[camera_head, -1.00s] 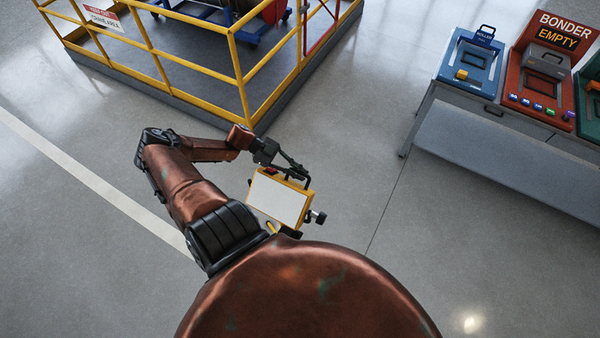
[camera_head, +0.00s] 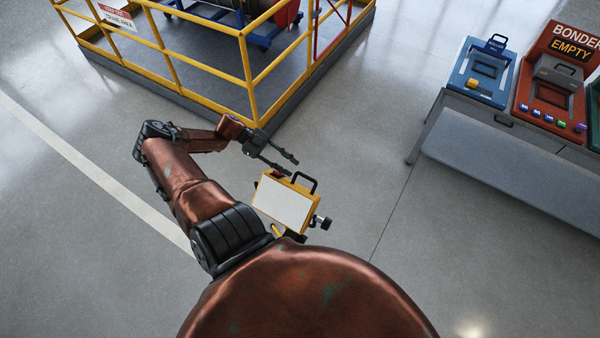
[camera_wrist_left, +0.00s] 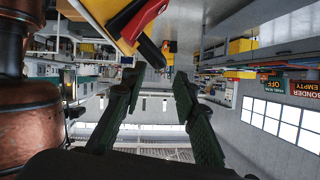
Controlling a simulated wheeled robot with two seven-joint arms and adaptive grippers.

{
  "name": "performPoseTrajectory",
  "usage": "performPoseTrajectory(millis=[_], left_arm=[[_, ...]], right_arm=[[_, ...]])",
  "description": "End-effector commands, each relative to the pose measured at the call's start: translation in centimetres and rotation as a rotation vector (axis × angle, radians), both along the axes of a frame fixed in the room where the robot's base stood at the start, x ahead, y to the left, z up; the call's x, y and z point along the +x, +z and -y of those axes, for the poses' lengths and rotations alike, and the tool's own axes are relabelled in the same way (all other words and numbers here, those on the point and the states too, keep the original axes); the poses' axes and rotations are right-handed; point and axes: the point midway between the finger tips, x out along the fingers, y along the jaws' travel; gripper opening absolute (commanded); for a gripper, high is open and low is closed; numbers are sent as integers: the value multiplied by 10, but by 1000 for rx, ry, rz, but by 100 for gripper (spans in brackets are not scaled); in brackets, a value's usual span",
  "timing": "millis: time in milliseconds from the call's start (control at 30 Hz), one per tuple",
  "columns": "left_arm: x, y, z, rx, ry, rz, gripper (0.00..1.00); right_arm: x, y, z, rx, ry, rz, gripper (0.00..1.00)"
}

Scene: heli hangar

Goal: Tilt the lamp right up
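The lamp (camera_head: 284,203) is a yellow-framed box with a white panel, just beyond my body in the head view. It has a black handle (camera_head: 304,182) on its top edge and a black knob (camera_head: 322,222) at its right side. The panel faces largely upward toward the head camera. My left gripper (camera_head: 292,167) is open and empty, apart from the handle on its far side. In the left wrist view the two fingers (camera_wrist_left: 158,78) are spread with nothing between them. Yellow and red parts of the lamp (camera_wrist_left: 108,24) show above them. My right gripper is out of view.
A yellow railing (camera_head: 247,75) on a raised platform stands beyond my left arm. A grey table (camera_head: 446,105) at the right carries a blue case (camera_head: 480,72) and a red "BONDER EMPTY" unit (camera_head: 548,92). The floor between is clear.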

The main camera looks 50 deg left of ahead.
Motion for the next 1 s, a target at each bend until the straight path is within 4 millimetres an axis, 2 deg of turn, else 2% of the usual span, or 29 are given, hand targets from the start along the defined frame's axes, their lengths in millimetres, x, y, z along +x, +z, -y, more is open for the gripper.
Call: performPoseTrajectory(millis=[100, 300, 1000], left_arm=[[-9, 7, -17, 2, 2, -2, 27], [-17, 15, -31, 0, 1, 0, 27], [-18, 16, -32, 0, 0, -1, 27]], right_arm=[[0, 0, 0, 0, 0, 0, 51], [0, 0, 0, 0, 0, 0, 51], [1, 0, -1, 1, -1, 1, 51]])
